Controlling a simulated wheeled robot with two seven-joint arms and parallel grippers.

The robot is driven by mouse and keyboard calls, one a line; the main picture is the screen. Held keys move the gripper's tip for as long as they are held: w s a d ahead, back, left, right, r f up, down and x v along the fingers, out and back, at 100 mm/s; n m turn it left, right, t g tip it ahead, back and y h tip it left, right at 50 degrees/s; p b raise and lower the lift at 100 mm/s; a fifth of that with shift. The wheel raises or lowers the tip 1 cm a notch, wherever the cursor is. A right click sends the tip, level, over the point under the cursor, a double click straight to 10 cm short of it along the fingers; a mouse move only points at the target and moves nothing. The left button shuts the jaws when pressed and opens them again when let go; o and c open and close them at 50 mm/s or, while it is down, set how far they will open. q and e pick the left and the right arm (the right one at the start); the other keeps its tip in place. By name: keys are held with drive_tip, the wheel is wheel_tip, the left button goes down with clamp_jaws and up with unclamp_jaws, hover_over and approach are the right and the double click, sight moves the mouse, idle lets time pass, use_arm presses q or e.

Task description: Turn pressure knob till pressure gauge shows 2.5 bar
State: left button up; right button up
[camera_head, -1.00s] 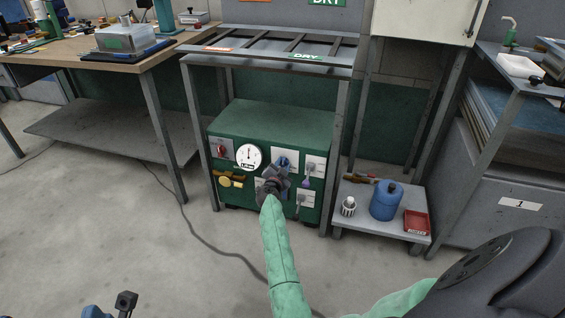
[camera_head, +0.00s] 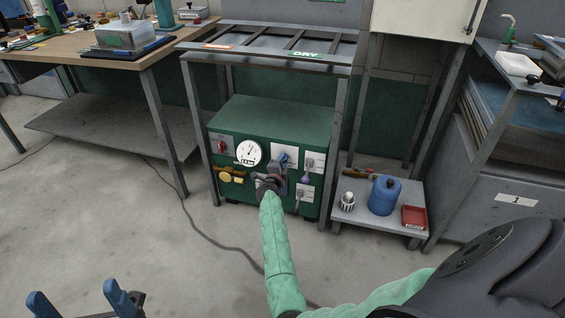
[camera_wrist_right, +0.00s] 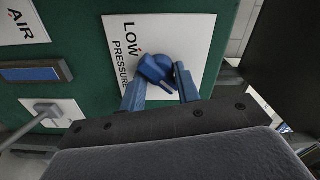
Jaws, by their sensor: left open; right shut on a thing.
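The green cabinet (camera_head: 268,118) stands under the rack and carries a white round pressure gauge (camera_head: 248,152). The gauge needle points up and to the right; its small display is too small to read surely. In the right wrist view, the blue pressure knob (camera_wrist_right: 155,68) sits on a white plate marked LOW PRESSURE (camera_wrist_right: 185,35). My right gripper (camera_wrist_right: 160,88) is shut on this knob, one blue finger on each side. In the head view, my right gripper (camera_head: 276,172) partly hides the knob. My left gripper (camera_head: 78,304) is open and empty at the bottom left, far from the cabinet.
A low shelf (camera_head: 360,218) at right holds a blue canister (camera_head: 384,196) and a red tray (camera_head: 414,217). A cable crosses the open floor.

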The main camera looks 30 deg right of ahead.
drive_tip(key=shift+s+f, duration=0.1)
drive_tip(key=shift+f, duration=0.05)
idle(0.3)
drive_tip(key=o, duration=1)
